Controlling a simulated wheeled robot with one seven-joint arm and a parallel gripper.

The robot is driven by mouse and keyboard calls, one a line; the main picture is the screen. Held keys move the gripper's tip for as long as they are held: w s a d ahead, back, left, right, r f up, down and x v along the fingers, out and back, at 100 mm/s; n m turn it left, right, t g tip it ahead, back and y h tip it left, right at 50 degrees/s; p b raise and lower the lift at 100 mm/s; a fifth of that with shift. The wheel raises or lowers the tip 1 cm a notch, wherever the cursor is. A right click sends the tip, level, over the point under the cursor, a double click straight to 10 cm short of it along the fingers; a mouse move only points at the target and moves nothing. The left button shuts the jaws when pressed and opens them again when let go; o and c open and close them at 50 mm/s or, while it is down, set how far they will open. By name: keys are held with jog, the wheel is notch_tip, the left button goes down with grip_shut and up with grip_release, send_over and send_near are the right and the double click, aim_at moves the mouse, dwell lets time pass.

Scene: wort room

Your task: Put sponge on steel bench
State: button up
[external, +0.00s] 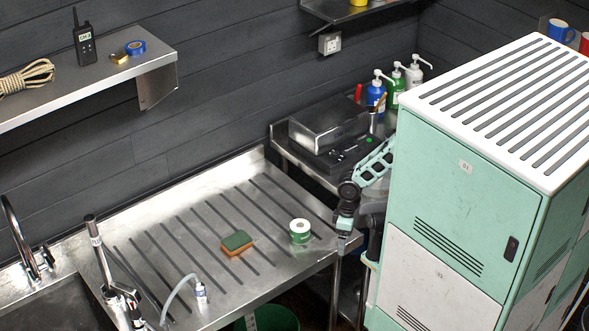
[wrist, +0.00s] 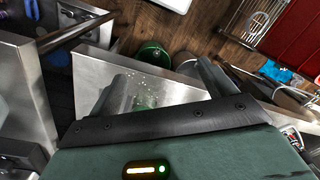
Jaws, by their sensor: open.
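The sponge (external: 237,242), green on top and orange below, lies flat on the ribbed steel drainer (external: 190,290) beside the sink in the external view. My gripper (external: 345,226) is at the drainer's right end, to the right of the sponge and well apart from it. In the wrist view my gripper (wrist: 168,82) has its fingers spread, and I see nothing held between them. The sponge does not show in the wrist view. Another steel bench (external: 281,146) stands behind the drainer, with a dark scale-like device on it.
A small clear bottle with a tube (external: 200,292) and the tap (external: 97,250) are at the left. A mint-green cabinet (external: 470,190) stands close on the right. A green bucket (wrist: 152,55) is on the floor.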

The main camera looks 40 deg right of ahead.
jog(key=shift+d+n, duration=0.25)
jog(key=shift+n, duration=0.15)
jog(key=m+y+p, duration=0.6)
jog(key=m+y, duration=0.7)
jog(key=m, duration=1.3)
send_near(239, 239)
jog(key=x, duration=0.2)
jog(key=p+x, duration=0.1)
jog(key=x, duration=0.2)
jog(key=shift+s+a+f, duration=0.1)
jog(key=shift+a+f, duration=0.1)
jog(key=shift+f, duration=0.25)
jog(key=shift+r+p+x, duration=0.15)
jog(key=shift+p+x, duration=0.3)
jog(key=shift+x, duration=0.85)
jog(key=shift+r+p+x, duration=0.15)
jog(key=shift+p+x, duration=0.3)
jog(key=shift+x, duration=0.9)
jog(key=shift+w+a, duration=0.1)
jog(key=shift+w, duration=0.1)
jog(key=c, duration=1.1)
